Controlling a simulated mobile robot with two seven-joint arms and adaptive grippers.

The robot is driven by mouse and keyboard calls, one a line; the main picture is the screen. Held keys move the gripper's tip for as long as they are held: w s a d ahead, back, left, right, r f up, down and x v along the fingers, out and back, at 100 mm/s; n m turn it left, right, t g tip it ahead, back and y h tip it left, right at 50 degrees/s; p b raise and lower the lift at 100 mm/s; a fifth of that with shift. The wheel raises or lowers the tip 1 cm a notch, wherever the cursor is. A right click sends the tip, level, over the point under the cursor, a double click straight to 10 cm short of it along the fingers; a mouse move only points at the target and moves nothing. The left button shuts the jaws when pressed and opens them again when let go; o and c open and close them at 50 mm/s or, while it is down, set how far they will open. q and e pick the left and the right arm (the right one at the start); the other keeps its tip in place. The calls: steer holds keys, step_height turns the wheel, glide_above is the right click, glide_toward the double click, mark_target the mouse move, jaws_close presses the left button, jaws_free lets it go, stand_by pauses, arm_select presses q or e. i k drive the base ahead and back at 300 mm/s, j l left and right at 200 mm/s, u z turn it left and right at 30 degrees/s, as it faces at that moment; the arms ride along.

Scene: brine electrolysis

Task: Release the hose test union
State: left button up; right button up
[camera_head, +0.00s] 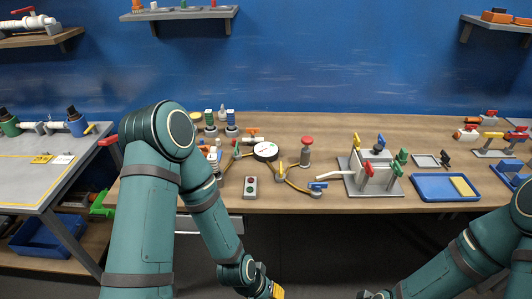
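A yellow hose line (297,186) lies on the wooden bench, running from near the round gauge (265,151) to a fitting with a blue lever (317,185) at the bench's front. A yellow-handled valve (280,172) stands along it. I cannot tell which fitting is the hose test union. My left gripper (272,290) is at the bottom edge, below the bench front and away from the hose; a yellow-orange part shows at its end, and its fingers are cut off. My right gripper (375,294) barely shows at the bottom edge; its opening is not visible.
A grey-framed unit with coloured handles (372,172) stands right of the hose. A blue tray (422,190) holds a yellow block. A grey button box (250,187) and a red-topped post (306,150) stand nearby. A grey side table (38,176) is at left.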

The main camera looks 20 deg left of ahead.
mark_target(205, 150)
steer(key=u, duration=1.05)
